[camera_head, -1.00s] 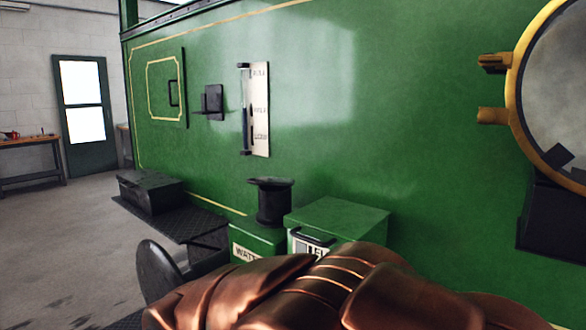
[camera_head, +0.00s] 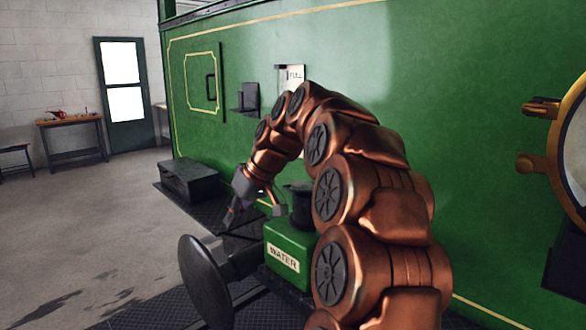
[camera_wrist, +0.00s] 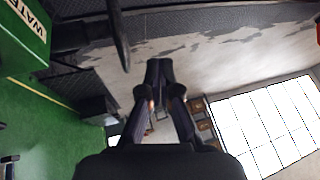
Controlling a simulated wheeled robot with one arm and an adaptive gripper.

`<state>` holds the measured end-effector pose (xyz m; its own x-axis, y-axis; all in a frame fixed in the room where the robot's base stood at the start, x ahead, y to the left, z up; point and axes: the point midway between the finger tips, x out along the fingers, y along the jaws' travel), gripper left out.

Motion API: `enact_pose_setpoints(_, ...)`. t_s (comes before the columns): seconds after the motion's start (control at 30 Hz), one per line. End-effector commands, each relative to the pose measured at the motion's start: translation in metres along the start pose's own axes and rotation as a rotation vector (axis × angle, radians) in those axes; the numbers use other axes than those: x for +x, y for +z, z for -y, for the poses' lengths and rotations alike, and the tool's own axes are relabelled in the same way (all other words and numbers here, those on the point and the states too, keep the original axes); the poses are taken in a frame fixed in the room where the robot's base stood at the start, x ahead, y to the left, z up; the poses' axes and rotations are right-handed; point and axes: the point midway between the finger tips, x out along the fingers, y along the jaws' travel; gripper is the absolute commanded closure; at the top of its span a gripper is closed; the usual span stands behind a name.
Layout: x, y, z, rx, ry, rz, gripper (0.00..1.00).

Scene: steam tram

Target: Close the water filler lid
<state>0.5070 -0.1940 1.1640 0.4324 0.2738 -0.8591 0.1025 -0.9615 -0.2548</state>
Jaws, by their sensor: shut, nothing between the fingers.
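The black water filler (camera_head: 301,208) stands on the green box marked WATER (camera_head: 284,262), beside the tram's green side. My arm covers part of the filler, and I cannot make out the lid or its angle. In the wrist view the WATER box (camera_wrist: 24,32) is at the upper left, and the filler's lid is not clear there. My gripper (camera_head: 232,210) is shut and empty, left of the filler and apart from it, pointing down and left. Its dark fingers also show in the middle of the wrist view (camera_wrist: 158,72), over the floor.
A black round buffer (camera_head: 205,281) stands in front of the WATER box, left of my arm. A black box (camera_head: 189,181) sits on the footplate farther back. The yellow-rimmed round window (camera_head: 574,150) is at the right. The floor at the left is open, with a workbench (camera_head: 70,124) beyond.

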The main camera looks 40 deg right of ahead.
Motion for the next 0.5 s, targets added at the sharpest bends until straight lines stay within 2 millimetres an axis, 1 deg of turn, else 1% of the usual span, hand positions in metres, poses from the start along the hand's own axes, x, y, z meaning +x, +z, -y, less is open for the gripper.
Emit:
enact_pose_setpoints(0.03, -0.023, -0.016, -0.023, 0.007, 0.015, -0.043, 1.0)
enact_pose_setpoints(0.07, -0.033, -0.022, -0.035, 0.006, 0.024, -0.067, 1.0)
enact_pose_setpoints(0.1, -0.047, -0.03, -0.052, 0.005, 0.037, -0.099, 1.0)
enact_pose_setpoints(0.17, -0.069, -0.04, -0.079, 0.003, 0.061, -0.146, 1.0)
enact_pose_setpoints(0.2, -0.084, -0.044, -0.096, 0.003, 0.079, -0.176, 1.0)
enact_pose_setpoints(0.3, -0.117, -0.05, -0.136, 0.0, 0.125, -0.236, 1.0)
enact_pose_setpoints(0.4, -0.146, -0.05, -0.167, -0.004, 0.168, -0.281, 1.0)
enact_pose_setpoints(0.5, -0.165, -0.048, -0.189, -0.007, 0.2, -0.31, 1.0)
